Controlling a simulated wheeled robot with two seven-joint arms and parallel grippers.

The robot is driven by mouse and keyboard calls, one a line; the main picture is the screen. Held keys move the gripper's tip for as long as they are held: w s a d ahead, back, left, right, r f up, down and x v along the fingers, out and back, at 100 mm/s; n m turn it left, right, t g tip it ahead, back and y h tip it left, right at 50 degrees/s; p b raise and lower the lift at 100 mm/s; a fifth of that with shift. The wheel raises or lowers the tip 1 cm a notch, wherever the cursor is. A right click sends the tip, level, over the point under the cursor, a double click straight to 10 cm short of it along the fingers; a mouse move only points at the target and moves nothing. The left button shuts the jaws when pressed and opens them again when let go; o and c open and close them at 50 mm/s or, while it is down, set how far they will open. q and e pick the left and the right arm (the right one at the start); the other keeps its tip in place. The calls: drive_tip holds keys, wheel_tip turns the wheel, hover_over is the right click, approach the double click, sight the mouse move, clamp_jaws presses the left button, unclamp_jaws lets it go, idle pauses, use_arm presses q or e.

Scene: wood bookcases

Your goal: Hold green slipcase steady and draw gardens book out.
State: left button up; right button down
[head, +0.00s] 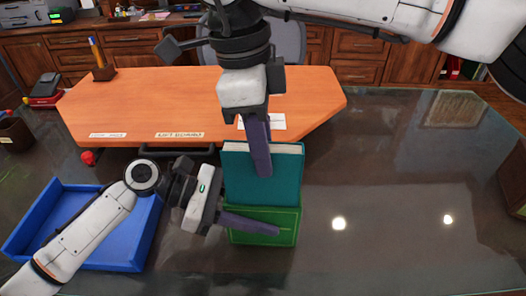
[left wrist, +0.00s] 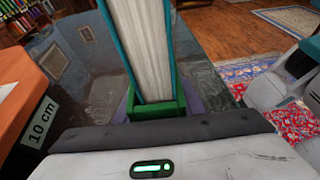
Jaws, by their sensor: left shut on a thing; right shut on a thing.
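The teal gardens book (head: 235,180) stands upright in the green slipcase (head: 250,239), with a large part of it above the slipcase's rim. In the left wrist view the book (left wrist: 153,50) shows its pale page edges and teal covers rising out of the slipcase (left wrist: 158,109). My left gripper (head: 288,232) is shut on the slipcase from the left, one finger across its front. In the left wrist view its dark fingers flank the slipcase. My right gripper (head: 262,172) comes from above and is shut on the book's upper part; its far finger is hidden.
A blue tray (head: 145,258) lies at the left, under and beside my left arm. An orange wooden board (head: 190,100) with labels lies behind the book. A pen holder (head: 103,72) stands on its far left.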

drive_tip(key=shift+r, duration=1.7)
drive_tip(key=shift+r, duration=0.1)
drive_tip(key=shift+r, duration=1.75)
use_arm(q)
drive_tip(key=o, duration=1.2)
